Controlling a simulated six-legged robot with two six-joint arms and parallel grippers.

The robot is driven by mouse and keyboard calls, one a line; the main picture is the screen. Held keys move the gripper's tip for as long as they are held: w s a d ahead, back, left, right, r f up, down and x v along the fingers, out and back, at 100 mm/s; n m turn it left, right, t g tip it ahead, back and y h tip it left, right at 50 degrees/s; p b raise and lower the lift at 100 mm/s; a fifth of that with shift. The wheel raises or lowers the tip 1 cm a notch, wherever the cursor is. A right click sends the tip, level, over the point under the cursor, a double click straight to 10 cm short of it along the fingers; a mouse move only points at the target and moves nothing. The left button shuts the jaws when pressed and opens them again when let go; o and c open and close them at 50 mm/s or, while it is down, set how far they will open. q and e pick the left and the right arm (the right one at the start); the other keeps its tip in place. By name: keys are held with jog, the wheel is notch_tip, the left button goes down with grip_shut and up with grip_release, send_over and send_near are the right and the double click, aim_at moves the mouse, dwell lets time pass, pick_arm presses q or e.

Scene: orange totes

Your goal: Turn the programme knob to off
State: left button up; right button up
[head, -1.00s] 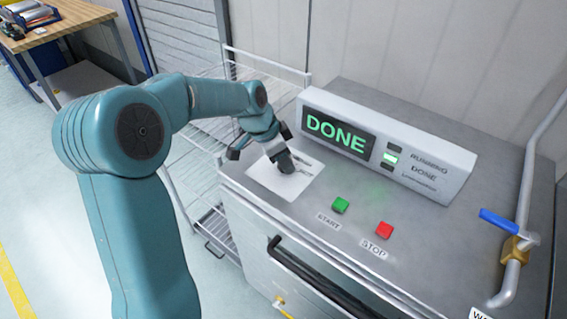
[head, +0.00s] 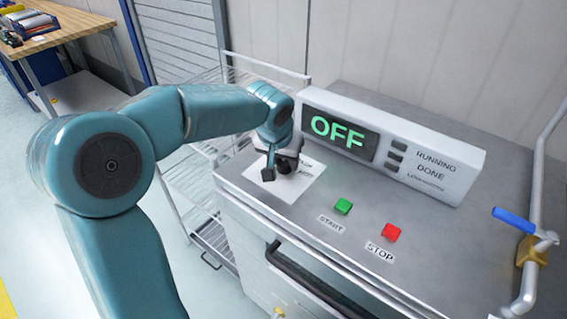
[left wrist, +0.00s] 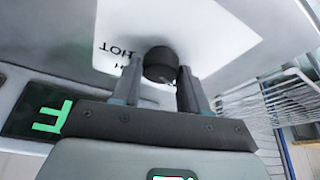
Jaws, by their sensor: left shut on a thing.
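The programme knob (left wrist: 161,64) is a dark round knob on a white label plate (left wrist: 215,45) on the machine top. In the left wrist view my left gripper (left wrist: 160,75) has its two fingers on either side of the knob, shut on it. In the head view the left gripper (head: 277,168) is over the white plate (head: 305,183), and the knob is mostly hidden by it. The display (head: 340,128) reads OFF in green. The RUNNING and DONE lamps beside it are dark. My right gripper is not in view.
A green START button (head: 343,206) and a red STOP button (head: 391,232) sit on the machine top (head: 420,215). A black door handle (head: 315,280) runs along the front. A blue-handled valve (head: 512,217) is at the right. A wire rack (head: 205,180) stands to the left.

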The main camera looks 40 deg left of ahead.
pick_arm(q)
jog(key=shift+r+n, duration=0.1)
jog(key=shift+n, duration=0.4)
jog(key=shift+b, duration=0.3)
jog(key=o, duration=1)
jog(key=v, duration=0.5)
jog(key=p+v, duration=0.1)
jog(key=v, duration=1)
jog(key=shift+d+r+p, duration=0.2)
jog(key=shift+d+p, duration=0.15)
jog(key=shift+p, duration=0.05)
